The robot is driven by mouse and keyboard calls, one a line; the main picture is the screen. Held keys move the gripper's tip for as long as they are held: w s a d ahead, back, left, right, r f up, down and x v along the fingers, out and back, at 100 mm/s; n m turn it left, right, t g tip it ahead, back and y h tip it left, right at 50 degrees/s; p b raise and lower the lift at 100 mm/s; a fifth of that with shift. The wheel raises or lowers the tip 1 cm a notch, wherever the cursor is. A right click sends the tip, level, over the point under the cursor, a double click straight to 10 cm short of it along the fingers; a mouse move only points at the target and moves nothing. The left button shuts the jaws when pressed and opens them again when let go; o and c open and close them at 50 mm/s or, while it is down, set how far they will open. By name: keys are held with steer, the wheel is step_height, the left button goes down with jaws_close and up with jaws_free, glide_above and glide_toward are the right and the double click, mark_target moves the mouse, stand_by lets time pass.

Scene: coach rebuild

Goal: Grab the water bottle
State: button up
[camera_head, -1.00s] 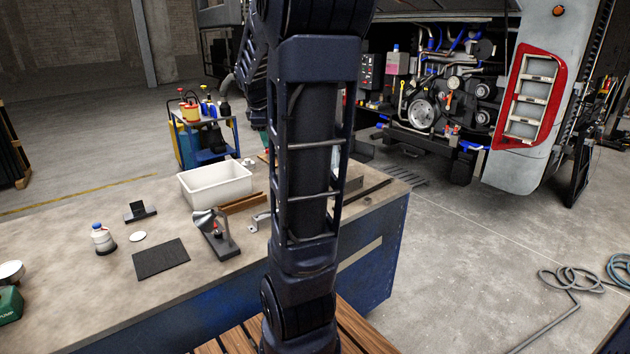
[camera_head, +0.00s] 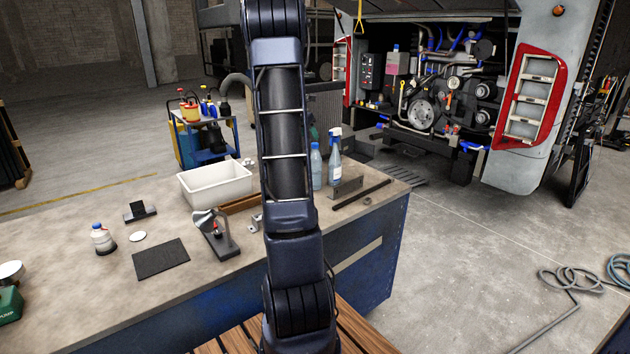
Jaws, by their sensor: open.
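A clear bluish water bottle (camera_head: 316,167) with a blue cap stands upright near the back right of the workbench, just right of my arm. A spray bottle (camera_head: 334,166) with a blue and white trigger head stands close beside it on the right. My arm rises through the middle of the picture and leaves it at the top. My gripper is out of the picture. Part of the bench behind my arm is hidden.
The workbench (camera_head: 75,250) also holds a white bin (camera_head: 213,184), a clamp-like tool on a dark base (camera_head: 217,236), a dark mat (camera_head: 161,259) and a white jar (camera_head: 102,239).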

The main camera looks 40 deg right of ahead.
mark_target(317, 148)
steer(key=x, duration=1)
steer(key=shift+w+d+f, duration=0.1)
steer(key=shift+w+f, duration=0.05)
steer(key=shift+w, duration=0.05)
jaws_close()
